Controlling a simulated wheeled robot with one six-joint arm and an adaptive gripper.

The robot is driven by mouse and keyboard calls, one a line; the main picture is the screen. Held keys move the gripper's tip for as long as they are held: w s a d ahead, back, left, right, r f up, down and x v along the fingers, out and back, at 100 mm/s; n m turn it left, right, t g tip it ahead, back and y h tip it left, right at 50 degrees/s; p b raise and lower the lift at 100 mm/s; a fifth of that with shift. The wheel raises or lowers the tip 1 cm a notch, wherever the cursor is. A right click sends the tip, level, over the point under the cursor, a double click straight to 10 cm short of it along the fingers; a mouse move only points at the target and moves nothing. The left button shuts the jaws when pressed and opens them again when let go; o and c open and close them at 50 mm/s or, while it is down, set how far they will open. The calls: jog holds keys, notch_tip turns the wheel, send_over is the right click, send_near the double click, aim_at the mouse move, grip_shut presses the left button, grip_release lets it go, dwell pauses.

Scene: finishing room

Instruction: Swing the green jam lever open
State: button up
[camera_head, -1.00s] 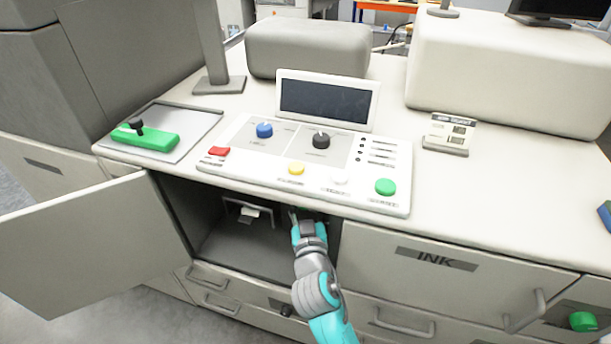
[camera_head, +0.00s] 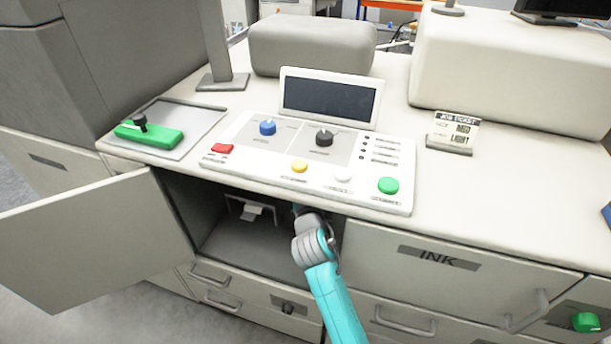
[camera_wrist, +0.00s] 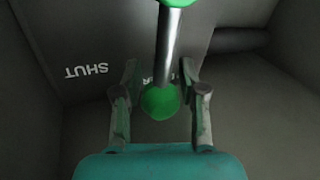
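The green jam lever (camera_wrist: 169,45) shows in the wrist view as a grey metal rod with a green ball knob (camera_wrist: 160,102) at its near end and a green part at the top edge. My gripper (camera_wrist: 159,72) is open, its two fingers on either side of the knob and rod, with gaps visible on both sides. I cannot tell any contact. In the head view my gripper and the lever are hidden inside the open compartment (camera_head: 240,246) under the counter. Upside-down "SHUT" lettering (camera_wrist: 87,72) is left of the lever; another label is partly hidden behind it.
The compartment door (camera_head: 95,240) stands swung open to the left. A bracket with a white piece (camera_head: 251,212) sits inside. The INK drawer (camera_head: 455,280) is closed at right. Dark walls surround the lever closely.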

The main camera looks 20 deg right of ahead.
grip_shut()
jog(key=shift+w, duration=0.1)
jog(key=w+a+f+n+g+h, duration=0.3)
jog(key=a+f+n+g, duration=0.3)
jog(key=n, duration=0.6)
jog(key=shift+w+a+f, duration=0.25)
jog(key=shift+w+f, duration=0.35)
jog(key=shift+f, duration=0.55)
jog(key=shift+o, duration=0.7)
grip_release()
